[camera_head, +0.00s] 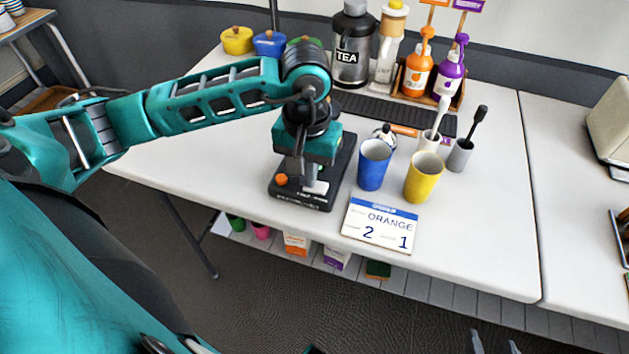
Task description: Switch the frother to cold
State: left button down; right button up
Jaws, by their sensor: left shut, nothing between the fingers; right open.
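The frother (341,165) is a black base standing on the white table, with an orange knob (281,180) at its front left and a light-coloured piece at its front right. My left arm reaches in from the left, and its teal wrist is directly over the frother. My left gripper (308,182) points down at the frother's front, shut and empty. Whether its tips touch the switch I cannot tell, and the wrist hides much of the frother's top. My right gripper (494,343) shows only its grey fingertips at the bottom edge, apart and empty, well away from the table.
A blue cup (374,165) and a yellow cup (423,178) stand right of the frother. An order card (380,224) reading ORANGE lies in front. A tea dispenser (352,45), pump bottles (418,72) and lidded pots (237,40) stand behind. The table's right front is clear.

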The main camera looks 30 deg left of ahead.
pick_arm(q)
jog(key=shift+r+p, duration=0.4)
jog(key=shift+r, duration=0.55)
notch_tip(320, 180, up, 10)
jog(key=p, duration=0.5)
dwell(3.2)
dwell(0.6)
